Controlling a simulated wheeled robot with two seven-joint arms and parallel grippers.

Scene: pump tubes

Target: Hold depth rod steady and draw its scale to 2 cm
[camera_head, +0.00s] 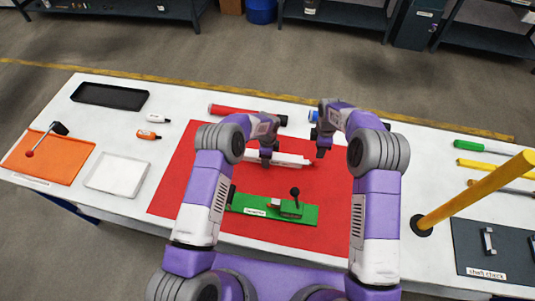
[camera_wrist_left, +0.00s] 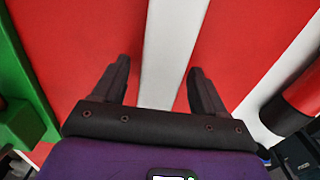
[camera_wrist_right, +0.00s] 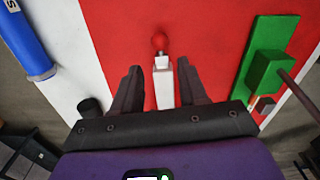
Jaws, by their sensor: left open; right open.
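In the left wrist view the white bar (camera_wrist_left: 168,45) runs between the open fingers. My right gripper (camera_head: 321,156) is open at its right end.
A green fixture (camera_head: 247,206) with a black lever is nearer me. A red tube (camera_head: 228,110) and a blue tube (camera_head: 313,116) lie behind. Left are an orange board (camera_head: 62,165), white tray (camera_head: 118,173) and black tray (camera_head: 108,96). A yellow post (camera_head: 470,193) stands right.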

